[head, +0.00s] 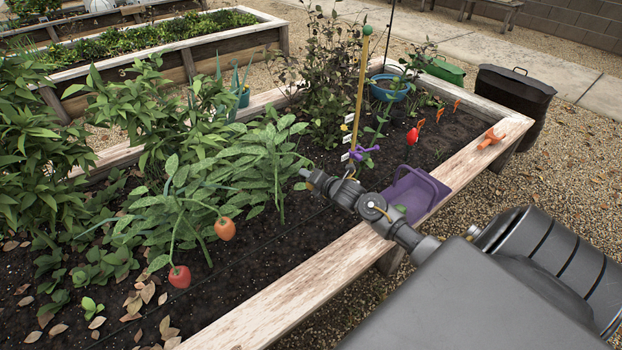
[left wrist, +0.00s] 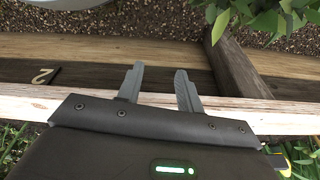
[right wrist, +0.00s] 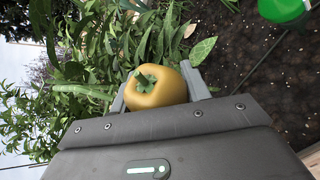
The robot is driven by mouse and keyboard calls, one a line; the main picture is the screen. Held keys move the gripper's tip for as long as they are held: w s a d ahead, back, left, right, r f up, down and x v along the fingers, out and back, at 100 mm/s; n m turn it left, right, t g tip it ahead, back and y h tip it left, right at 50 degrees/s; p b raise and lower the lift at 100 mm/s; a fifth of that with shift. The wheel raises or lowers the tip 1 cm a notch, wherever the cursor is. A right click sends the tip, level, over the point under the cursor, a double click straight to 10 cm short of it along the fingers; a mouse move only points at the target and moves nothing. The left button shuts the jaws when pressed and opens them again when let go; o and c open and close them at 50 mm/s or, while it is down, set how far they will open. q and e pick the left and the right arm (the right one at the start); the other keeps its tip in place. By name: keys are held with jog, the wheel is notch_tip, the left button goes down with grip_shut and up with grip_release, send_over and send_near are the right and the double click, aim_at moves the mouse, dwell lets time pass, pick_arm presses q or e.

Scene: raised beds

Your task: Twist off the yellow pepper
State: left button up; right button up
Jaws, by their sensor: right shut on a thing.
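The yellow pepper (right wrist: 157,87) sits between the two fingers of my right gripper (right wrist: 163,90) in the right wrist view, with its green cap and a short stem facing the camera. The fingers press on its two sides. I cannot tell whether the stem still joins a plant. In the head view my right gripper (head: 306,180) reaches left over the bed beside the leafy pepper plants, and the yellow pepper is hidden there. My left gripper (left wrist: 160,88) is open and empty above a wooden bed edge in the left wrist view; it is outside the head view.
A red pepper (head: 180,277) and an orange pepper (head: 225,229) hang left of my right gripper. A purple trug (head: 432,185) rests by the bed's wooden rim (head: 300,295). A yellow stake (head: 358,95) stands behind my right arm. Gravel lies beyond the bed.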

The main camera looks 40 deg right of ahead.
jog(key=shift+m, duration=0.4)
jog(key=shift+r, duration=0.1)
